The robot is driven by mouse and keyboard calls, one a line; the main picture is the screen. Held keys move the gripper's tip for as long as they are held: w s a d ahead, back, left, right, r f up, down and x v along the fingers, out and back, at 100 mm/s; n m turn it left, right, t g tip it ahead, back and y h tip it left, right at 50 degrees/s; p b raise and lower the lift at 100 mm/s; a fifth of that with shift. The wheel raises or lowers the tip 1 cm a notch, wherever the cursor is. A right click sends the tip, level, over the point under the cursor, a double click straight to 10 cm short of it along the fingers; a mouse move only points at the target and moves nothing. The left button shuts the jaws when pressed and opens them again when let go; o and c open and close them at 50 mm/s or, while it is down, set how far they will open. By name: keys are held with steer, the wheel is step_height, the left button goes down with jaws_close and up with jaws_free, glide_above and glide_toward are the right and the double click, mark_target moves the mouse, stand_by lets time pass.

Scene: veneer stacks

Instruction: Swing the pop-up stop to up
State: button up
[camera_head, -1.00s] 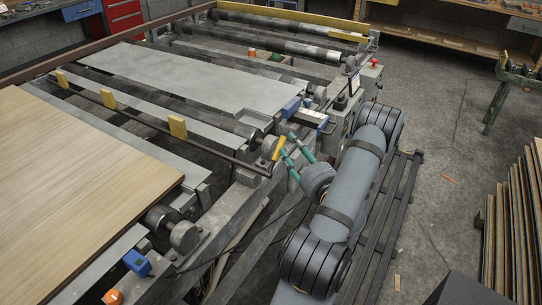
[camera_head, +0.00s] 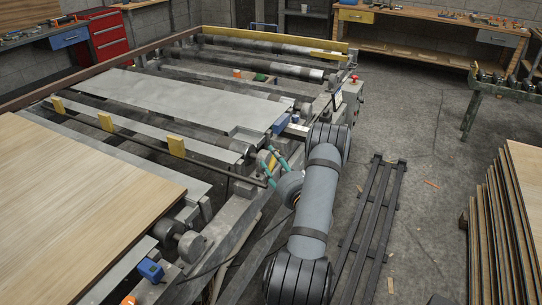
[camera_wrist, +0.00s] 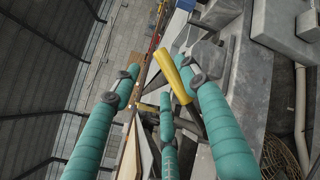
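The pop-up stop's yellow handle (camera_head: 271,161) is at the near right end of a long dark bar (camera_head: 130,135) across the roller machine. Yellow stop tabs (camera_head: 176,146) stand up along this bar. My gripper (camera_head: 268,159) is at the handle, with teal fingers to either side of it. In the wrist view, my gripper (camera_wrist: 160,78) has its fingers spread wide. The yellow handle (camera_wrist: 173,77) slants between them, close beside the right finger and apart from the left one. I cannot tell whether the right finger touches it.
A wooden sheet (camera_head: 80,195) lies on the near left part of the machine, and a grey plate (camera_head: 185,100) lies beyond the bar. A blue block (camera_head: 281,123) sits just behind the handle. Stacked veneer boards (camera_head: 505,225) stand at the right.

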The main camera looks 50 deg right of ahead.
steer(key=shift+w+d, duration=0.15)
steer(key=shift+w, duration=0.7)
steer(key=c, duration=0.3)
jaws_close()
